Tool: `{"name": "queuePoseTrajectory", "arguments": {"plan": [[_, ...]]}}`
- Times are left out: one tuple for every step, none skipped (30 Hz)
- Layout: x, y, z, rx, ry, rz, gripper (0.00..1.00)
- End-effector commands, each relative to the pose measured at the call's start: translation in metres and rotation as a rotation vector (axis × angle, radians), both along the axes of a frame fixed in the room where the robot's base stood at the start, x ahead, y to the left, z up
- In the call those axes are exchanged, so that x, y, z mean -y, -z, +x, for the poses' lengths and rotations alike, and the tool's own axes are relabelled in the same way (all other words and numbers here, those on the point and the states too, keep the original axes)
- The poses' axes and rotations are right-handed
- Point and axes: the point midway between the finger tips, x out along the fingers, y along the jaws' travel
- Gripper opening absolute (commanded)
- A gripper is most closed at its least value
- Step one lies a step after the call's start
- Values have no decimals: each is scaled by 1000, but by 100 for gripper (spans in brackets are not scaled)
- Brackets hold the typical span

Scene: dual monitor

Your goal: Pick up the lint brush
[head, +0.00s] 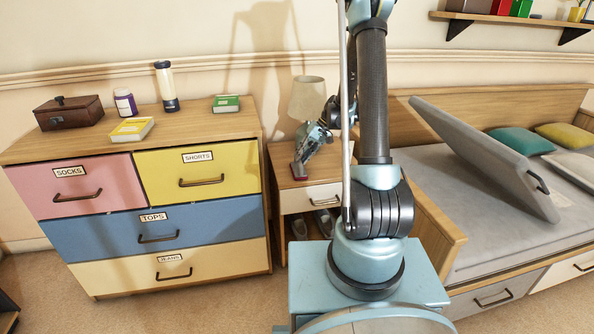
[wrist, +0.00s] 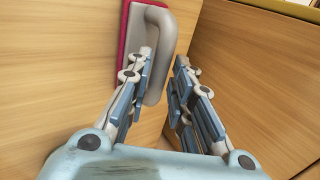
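The lint brush has a red pad and a grey loop handle. In the wrist view the lint brush (wrist: 158,45) is on the wooden nightstand top, just beyond my fingertips. My gripper (wrist: 165,60) is open, its two fingers apart. The handle appears between the fingertips, close to the left finger, with a gap to the right finger. I cannot tell whether the left finger touches it. In the head view my gripper (head: 308,150) points down over the nightstand, and the brush (head: 298,171) shows small and partly covered beneath it.
The nightstand (head: 322,195) stands between the dresser (head: 160,222) and the bed (head: 470,220). A lamp (head: 306,98) is at its back, close to my gripper. Books (head: 131,130), bottles and a wooden box (head: 70,113) are on the dresser. The bed's wooden side is to the right.

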Motion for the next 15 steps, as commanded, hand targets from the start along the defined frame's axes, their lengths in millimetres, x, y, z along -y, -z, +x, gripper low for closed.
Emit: {"name": "queuePoseTrajectory", "arguments": {"plan": [[-4, 7, 0, 0, -1, 0, 21], [-6, 10, -1, 0, -1, 0, 21], [-9, 15, -1, 1, -1, 0, 21], [-11, 17, -1, 0, 0, 0, 21], [-13, 20, -2, 0, 0, 0, 21], [-15, 23, -2, 0, 0, 0, 21], [-16, 25, -2, 1, 1, 0, 21], [-17, 26, -2, 1, 1, 0, 21], [-18, 27, -3, 1, 1, 0, 21], [-18, 28, -3, 1, 1, 0, 21], [-18, 28, -3, 1, 1, 0, 21], [-18, 28, -3, 1, 1, 0, 21], [-18, 28, -3, 1, 1, 0, 21], [-18, 28, -3, 1, 1, 0, 21], [-18, 28, -3, 1, 1, 0, 21]]}}
